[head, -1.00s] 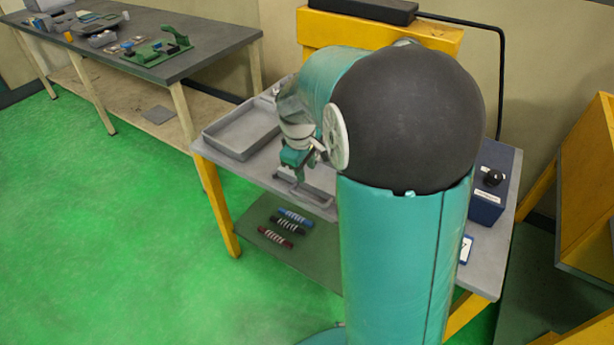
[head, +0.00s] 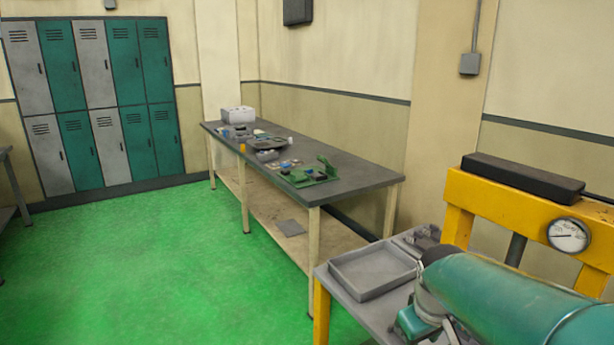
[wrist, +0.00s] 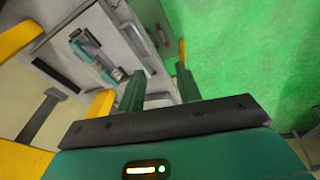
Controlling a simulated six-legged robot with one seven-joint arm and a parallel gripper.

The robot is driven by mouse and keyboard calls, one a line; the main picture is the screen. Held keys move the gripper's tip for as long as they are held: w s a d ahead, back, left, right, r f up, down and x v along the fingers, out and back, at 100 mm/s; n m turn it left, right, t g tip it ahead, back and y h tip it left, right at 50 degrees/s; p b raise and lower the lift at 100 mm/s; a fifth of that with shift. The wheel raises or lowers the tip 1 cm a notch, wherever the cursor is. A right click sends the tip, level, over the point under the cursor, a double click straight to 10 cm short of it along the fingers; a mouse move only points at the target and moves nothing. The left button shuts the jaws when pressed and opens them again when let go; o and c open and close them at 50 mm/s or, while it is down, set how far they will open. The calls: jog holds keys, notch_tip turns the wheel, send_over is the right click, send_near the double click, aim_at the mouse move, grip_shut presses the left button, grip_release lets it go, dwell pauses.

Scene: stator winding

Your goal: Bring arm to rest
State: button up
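My gripper (wrist: 159,72) shows in the wrist view with its two green fingers apart and nothing seen between them. Beyond the fingers lies the grey top of the yellow-framed bench, tilted in the picture. In the head view my teal arm reaches in from the lower right. A green part near its end shows over the front of the grey bench (head: 345,298). The fingertips are not clear in that view.
An empty grey tray (head: 375,270) sits on the bench. A yellow press frame (head: 456,222) with a gauge (head: 568,235) stands behind my arm. A long dark table (head: 355,180) holds a green fixture (head: 308,175). Lockers (head: 100,105) line the back. The green floor (head: 180,265) at left is open.

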jog(key=s+a+r+m+t, duration=0.1)
jog(key=s+a+r+m, duration=0.1)
jog(key=s, duration=0.4)
jog(key=s+a+r+m+t+y, duration=0.1)
jog(key=s+a+r, duration=0.1)
jog(key=s+a, duration=0.2)
jog(key=s, duration=0.3)
jog(key=shift+s+a+r+m+t, duration=0.25)
jog(key=shift+s+a+m+t, duration=0.05)
jog(key=shift+m+t, duration=0.1)
jog(key=shift+d, duration=0.1)
